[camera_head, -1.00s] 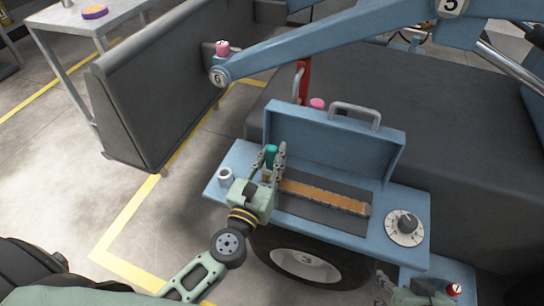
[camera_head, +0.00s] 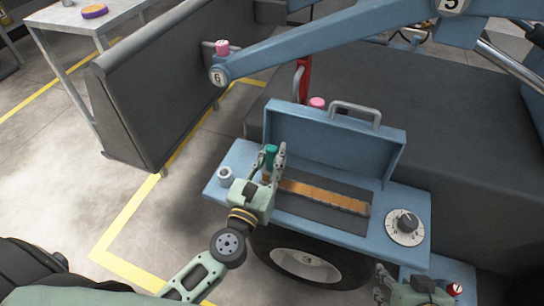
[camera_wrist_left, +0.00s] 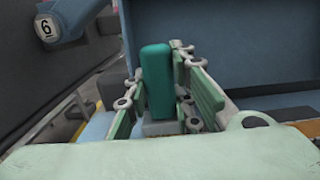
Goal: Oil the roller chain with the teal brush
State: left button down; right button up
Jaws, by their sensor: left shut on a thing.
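The teal brush (camera_head: 271,152) stands upright in the fingers of my left gripper (camera_head: 270,165), which is shut on it. In the left wrist view the brush's teal handle (camera_wrist_left: 158,82) sits between the two fingers; its lower end is hidden. The orange-brown roller chain (camera_head: 325,196) lies along a dark slot in the blue bench, in front of the raised lid. My left gripper is over the left end of the chain.
A white cup-like holder (camera_head: 225,176) stands left of my left gripper. A raised blue lid (camera_head: 333,142) with a handle rises behind the chain. A dial knob (camera_head: 405,226) sits at the right end. A blue arm marked 6 (camera_head: 300,52) crosses above.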

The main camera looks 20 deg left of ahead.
pick_arm(q)
jog(key=shift+f, duration=0.1)
pick_arm(e)
jog(key=shift+w+a+r+t, duration=0.15)
jog(key=shift+w+r+t, duration=0.15)
jog(key=shift+w, duration=0.25)
pick_arm(q)
jog(key=shift+d, duration=1.2)
pick_arm(e)
jog(key=shift+s+f, duration=0.15)
jog(key=shift+s, duration=0.05)
jog(key=shift+d, duration=0.2)
